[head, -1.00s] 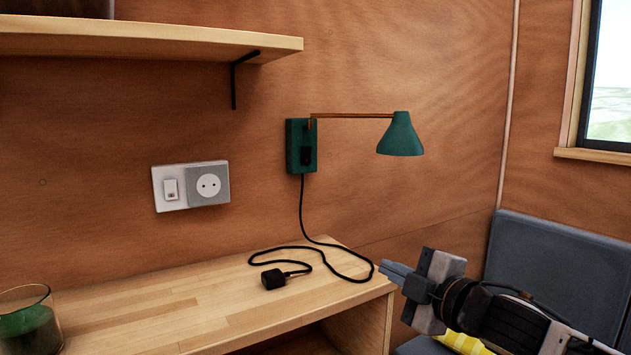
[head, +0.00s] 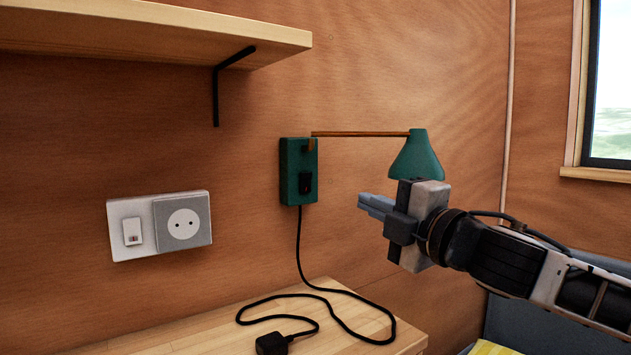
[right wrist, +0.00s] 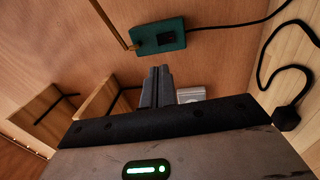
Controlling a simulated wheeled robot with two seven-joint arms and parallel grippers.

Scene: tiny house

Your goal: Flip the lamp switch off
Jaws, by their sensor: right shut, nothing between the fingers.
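The green wall lamp has a box-shaped base (head: 290,172) on the wooden wall, a thin brown arm and a green shade (head: 417,157). A black rocker switch (head: 305,183) sits on the front of the base; it also shows in the right wrist view (right wrist: 166,38). I cannot tell which way the switch is set. My right gripper (head: 362,203) is shut and empty, to the right of the base and just below the shade. In the right wrist view its fingertips (right wrist: 157,70) point toward the lamp base, with a gap between. My left gripper is not in view.
A black cord (head: 299,240) hangs from the lamp base to the wooden desk (head: 222,330), ending in a loose black plug (head: 271,344). A white wall switch and socket plate (head: 120,215) is left of the lamp. A shelf (head: 130,35) juts out above left.

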